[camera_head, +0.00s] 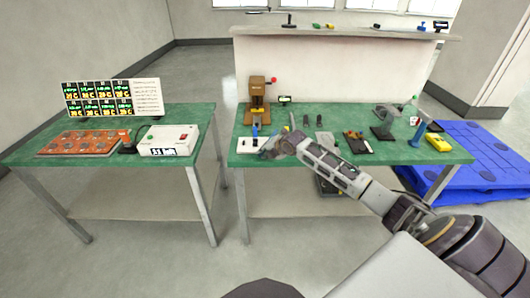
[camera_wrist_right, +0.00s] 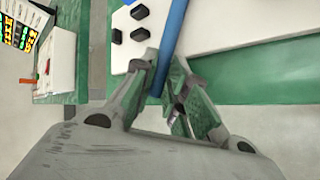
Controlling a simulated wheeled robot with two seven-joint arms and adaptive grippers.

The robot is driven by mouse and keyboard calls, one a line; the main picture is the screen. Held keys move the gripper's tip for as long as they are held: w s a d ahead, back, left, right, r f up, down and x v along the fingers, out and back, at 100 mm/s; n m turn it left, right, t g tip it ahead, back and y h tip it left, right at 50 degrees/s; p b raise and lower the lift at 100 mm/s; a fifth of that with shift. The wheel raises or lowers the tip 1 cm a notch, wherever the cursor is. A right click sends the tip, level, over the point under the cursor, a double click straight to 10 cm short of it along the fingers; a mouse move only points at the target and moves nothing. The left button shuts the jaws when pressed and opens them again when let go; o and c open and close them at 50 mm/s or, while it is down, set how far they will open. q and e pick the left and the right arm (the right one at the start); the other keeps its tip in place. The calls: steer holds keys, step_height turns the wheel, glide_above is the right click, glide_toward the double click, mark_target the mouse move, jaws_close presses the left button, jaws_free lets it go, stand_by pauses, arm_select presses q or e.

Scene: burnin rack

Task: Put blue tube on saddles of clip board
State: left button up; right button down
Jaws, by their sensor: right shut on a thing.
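The blue tube (camera_wrist_right: 173,35) is between the fingertips of my right gripper (camera_wrist_right: 158,78) in the right wrist view, and the gripper is shut on it. The tube runs up and slightly right over the white clip board (camera_wrist_right: 205,30). Several small black saddles (camera_wrist_right: 139,35) stand on the board, just left of the tube. I cannot tell whether the tube touches the board. In the head view my right gripper (camera_head: 272,148) is at the left front of the right-hand green table, beside the clip board (camera_head: 241,146). My left gripper is not in view.
The right-hand green table (camera_head: 300,158) also holds a brown press (camera_head: 257,90), dark tools (camera_head: 357,142) and a yellow device (camera_head: 438,142). A gap separates it from the left table, which has a white box (camera_head: 168,140) and a copper-coloured board (camera_head: 85,143).

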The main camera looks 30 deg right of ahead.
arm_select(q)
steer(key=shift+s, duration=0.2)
arm_select(e)
steer(key=shift+f, duration=0.1)
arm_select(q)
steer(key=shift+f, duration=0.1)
arm_select(e)
steer(key=c, duration=1.7)
jaws_free()
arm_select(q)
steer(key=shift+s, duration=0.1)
arm_select(e)
steer(key=shift+s, duration=0.1)
steer(key=shift+s+d+r, duration=0.1)
steer(key=shift+s+r, duration=0.25)
steer(key=shift+r, duration=0.15)
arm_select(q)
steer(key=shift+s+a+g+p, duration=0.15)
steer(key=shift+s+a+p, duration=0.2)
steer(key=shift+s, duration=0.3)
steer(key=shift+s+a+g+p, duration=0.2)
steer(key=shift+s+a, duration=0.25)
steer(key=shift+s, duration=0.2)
arm_select(e)
steer(key=v, duration=1)
steer(key=shift+s+r, duration=0.3)
steer(key=shift+s, duration=0.05)
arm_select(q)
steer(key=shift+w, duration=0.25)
